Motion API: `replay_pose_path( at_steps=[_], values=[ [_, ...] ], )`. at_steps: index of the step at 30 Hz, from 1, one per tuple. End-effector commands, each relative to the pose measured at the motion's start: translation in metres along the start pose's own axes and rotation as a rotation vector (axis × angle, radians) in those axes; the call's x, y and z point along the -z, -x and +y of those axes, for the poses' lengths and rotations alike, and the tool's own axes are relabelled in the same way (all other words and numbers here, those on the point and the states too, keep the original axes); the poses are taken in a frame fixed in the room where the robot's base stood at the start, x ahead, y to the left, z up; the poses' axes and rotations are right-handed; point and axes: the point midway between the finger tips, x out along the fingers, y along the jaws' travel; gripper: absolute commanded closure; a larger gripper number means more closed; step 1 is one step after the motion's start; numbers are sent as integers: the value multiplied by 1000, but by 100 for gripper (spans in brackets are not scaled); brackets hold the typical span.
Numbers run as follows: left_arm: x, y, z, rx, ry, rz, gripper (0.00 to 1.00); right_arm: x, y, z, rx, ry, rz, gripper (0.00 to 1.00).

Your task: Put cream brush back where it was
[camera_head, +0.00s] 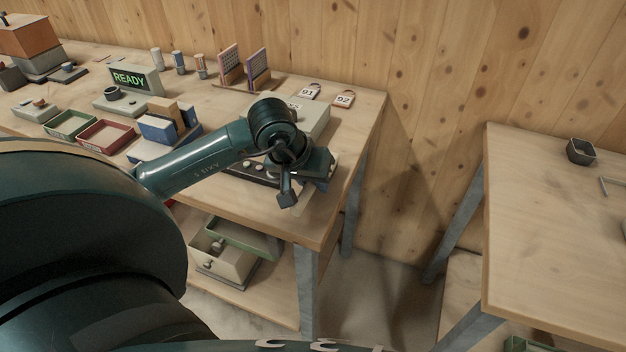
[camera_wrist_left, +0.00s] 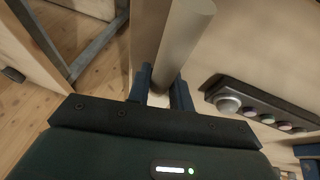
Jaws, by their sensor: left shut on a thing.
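The cream brush (camera_wrist_left: 184,42) shows in the left wrist view as a smooth, pale round handle between my left fingers. My left gripper (camera_wrist_left: 161,88) is shut on it. In the head view my left gripper (camera_head: 304,190) is over the right front corner of the long workbench (camera_head: 342,160). There the brush is hard to tell from the pale wood, and its bristle end cannot be made out. My right gripper is not in view.
A dark panel with round buttons (camera_wrist_left: 256,106) lies close beside the gripper. Trays, a blue block stand (camera_head: 150,150), a READY display (camera_head: 130,79) and tags 91 and 92 (camera_head: 344,99) are on the bench. A floor gap separates the right table (camera_head: 540,230).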

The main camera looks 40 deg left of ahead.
Motion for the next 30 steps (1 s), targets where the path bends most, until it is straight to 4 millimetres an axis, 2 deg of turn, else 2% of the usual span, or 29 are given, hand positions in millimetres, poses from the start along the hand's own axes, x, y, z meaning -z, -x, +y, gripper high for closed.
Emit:
replay_pose_path(
  at_steps=[7,8,15,25,30],
  values=[
    [-1,-4,-1,0,-1,1,100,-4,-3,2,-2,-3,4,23],
    [-2,-4,-1,0,-1,0,78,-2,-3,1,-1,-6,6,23],
    [-1,-2,0,0,0,-1,58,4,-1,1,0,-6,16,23],
    [0,2,1,-1,0,-1,57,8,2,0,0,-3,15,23],
    [2,24,-1,2,-4,5,57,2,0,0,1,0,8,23]
  ],
)
